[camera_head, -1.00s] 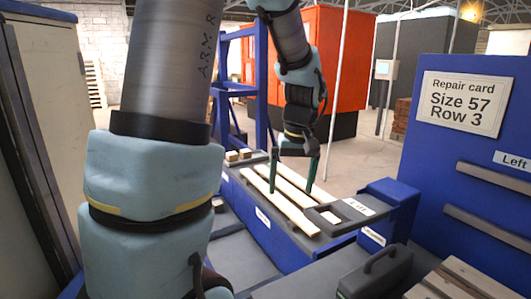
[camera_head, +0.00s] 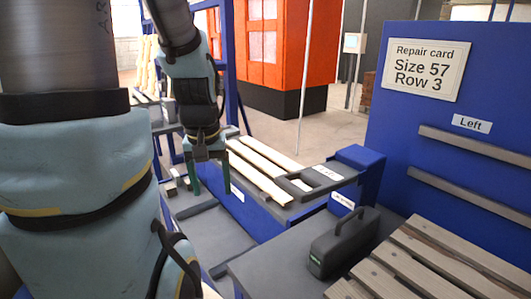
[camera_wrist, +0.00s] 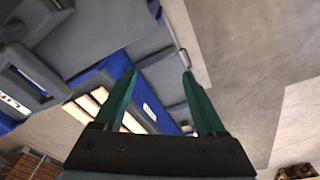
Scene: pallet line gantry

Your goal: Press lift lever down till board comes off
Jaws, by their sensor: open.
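The lift lever appears to be the dark grey, slotted handle with a small white label (camera_head: 312,181), on the blue bench. It lies roughly level at the near end of the pale boards (camera_head: 262,165). The boards lie side by side on the bench and also show in the wrist view (camera_wrist: 88,108). My gripper (camera_head: 208,178) hangs with its green fingers pointing down, left of the boards and apart from the lever. In the wrist view the fingers (camera_wrist: 159,74) are spread with nothing between them. The lever's label is too small to read surely.
A grey case with a handle (camera_head: 340,246) stands on the grey table in front of the lever. A slatted wooden pallet (camera_head: 440,262) lies at lower right. Open floor lies behind the bench.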

